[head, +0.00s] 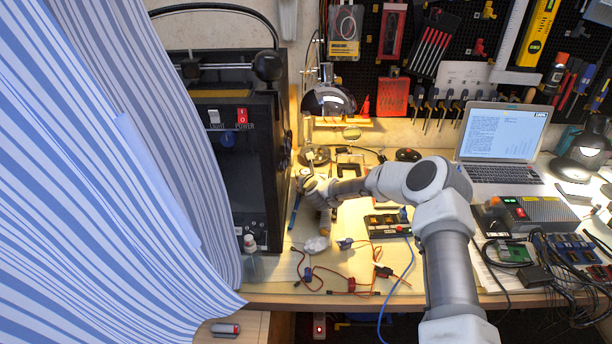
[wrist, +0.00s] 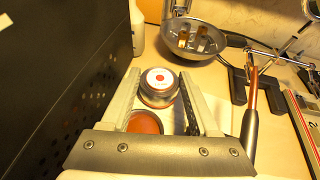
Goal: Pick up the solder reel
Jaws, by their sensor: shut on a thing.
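The solder reel (wrist: 160,82) shows in the wrist view as a small round spool with a white label, a red centre and a dark rim. It sits between the fingertips of my gripper (wrist: 158,92), which is shut on it. A reddish-brown round patch (wrist: 145,122) shows between the fingers nearer the palm; I cannot tell whether it is part of the reel. In the head view my gripper (head: 303,180) is low over the bench, beside the black machine. The reel cannot be made out there.
The perforated black machine (head: 262,140) stands close on the left. A metal dish (wrist: 192,42) and a copper-coloured rod (wrist: 250,103) lie beyond and to the right in the wrist view. Red wires (head: 340,280) lie on the bench front. A striped curtain (head: 110,150) hangs at the left.

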